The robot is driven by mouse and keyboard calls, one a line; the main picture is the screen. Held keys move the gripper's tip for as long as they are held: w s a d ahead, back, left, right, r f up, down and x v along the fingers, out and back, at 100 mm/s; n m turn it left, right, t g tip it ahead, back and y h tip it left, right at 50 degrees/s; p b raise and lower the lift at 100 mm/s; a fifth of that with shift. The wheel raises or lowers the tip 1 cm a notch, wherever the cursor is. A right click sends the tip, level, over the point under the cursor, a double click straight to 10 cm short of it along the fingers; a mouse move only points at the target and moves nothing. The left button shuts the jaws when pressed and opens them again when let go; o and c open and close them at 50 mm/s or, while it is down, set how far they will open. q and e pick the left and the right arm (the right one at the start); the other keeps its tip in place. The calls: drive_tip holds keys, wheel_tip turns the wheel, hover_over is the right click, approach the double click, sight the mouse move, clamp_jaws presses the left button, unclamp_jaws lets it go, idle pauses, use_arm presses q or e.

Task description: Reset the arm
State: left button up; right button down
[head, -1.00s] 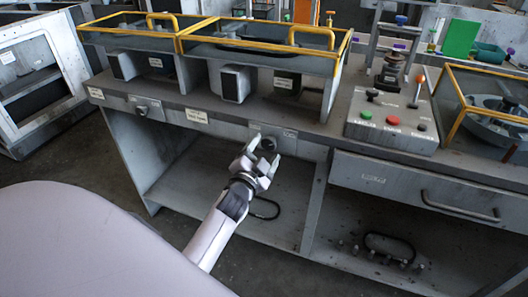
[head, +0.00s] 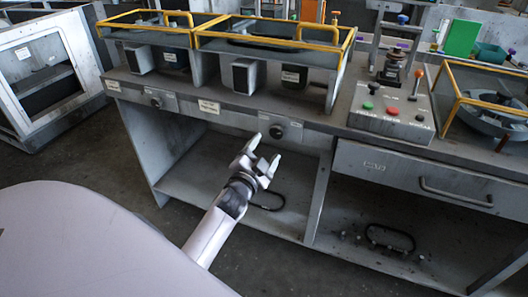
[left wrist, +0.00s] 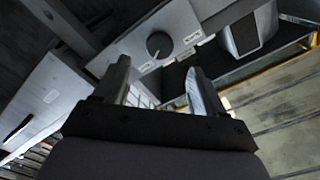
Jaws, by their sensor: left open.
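My left gripper (head: 264,158) is open and empty in the head view. It hangs in front of the workbench, a little below a dark round knob (head: 277,132) on the bench's front edge. In the left wrist view the two fingers (left wrist: 158,88) stand apart with nothing between them. The same knob also shows in the left wrist view (left wrist: 159,44), beyond the fingertips and apart from them. My right gripper is in neither view.
A grey workbench (head: 230,114) has open shelves below and a drawer (head: 420,180) at right. On it are yellow-railed housings (head: 275,43) and a control box (head: 392,113) with red and green buttons. A second knob (head: 156,101) sits further left. The floor before the bench is clear.

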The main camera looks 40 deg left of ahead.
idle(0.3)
use_arm(q)
drive_tip(key=s+d+f+n+g+h+p, duration=0.1)
drive_tip(key=s+d+f, duration=0.3)
drive_tip(key=s, duration=0.4)
drive_tip(key=s+d+f+n+g+h+p, duration=0.1)
drive_tip(key=s+d+f+g+h, duration=0.2)
drive_tip(key=s+d, duration=0.3)
drive_tip(key=s+d+f+n+g+h+p, duration=0.1)
drive_tip(key=s+d+f, duration=0.4)
drive_tip(key=s, duration=0.6)
drive_tip(key=shift+f+n+g+h+p, duration=0.15)
drive_tip(key=shift+n+g+h+p, duration=0.3)
drive_tip(key=shift+g, duration=0.65)
drive_tip(key=shift+d, duration=0.1)
